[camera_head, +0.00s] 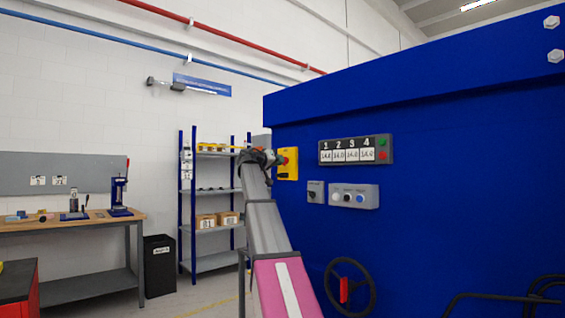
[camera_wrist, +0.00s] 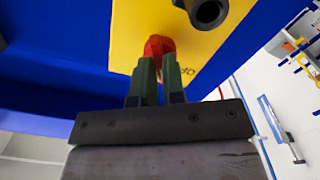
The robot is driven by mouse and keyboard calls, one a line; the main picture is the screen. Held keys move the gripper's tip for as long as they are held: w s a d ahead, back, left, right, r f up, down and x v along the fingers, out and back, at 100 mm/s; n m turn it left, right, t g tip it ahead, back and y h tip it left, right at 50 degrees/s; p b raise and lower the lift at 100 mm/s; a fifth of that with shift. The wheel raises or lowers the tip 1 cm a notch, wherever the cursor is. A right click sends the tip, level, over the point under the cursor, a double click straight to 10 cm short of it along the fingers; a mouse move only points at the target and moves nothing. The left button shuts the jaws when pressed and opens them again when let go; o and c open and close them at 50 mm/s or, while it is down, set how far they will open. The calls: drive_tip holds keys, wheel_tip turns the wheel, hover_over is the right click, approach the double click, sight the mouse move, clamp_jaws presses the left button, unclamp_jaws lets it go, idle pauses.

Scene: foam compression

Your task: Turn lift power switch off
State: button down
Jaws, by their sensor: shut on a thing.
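The lift power switch is a yellow box (camera_head: 289,150) with a red knob, on the left part of the blue machine wall. In the wrist view its yellow plate (camera_wrist: 193,45) fills the upper middle, and the red knob (camera_wrist: 158,46) shows at my fingertips. My gripper (camera_wrist: 155,66) is shut on the red knob, with one green finger on each side of it. A dark round cylinder (camera_wrist: 209,12) sticks out from the plate near the knob. In the head view my gripper (camera_head: 272,157) reaches the box from the left; the fingers are too small to make out.
The blue machine (camera_head: 450,180) fills the right side. A counter panel (camera_head: 356,150), a grey button box (camera_head: 353,196), a small grey switch (camera_head: 316,192) and a black handwheel (camera_head: 350,287) are on it. Shelves (camera_head: 208,262) and a workbench (camera_head: 75,225) stand at the left.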

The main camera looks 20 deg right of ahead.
drive_tip(key=n, duration=0.6)
idle(0.3)
drive_tip(key=n, duration=0.6)
idle(0.3)
drive_tip(key=shift+c, duration=2.2)
unclamp_jaws()
drive_tip(key=shift+a, duration=0.15)
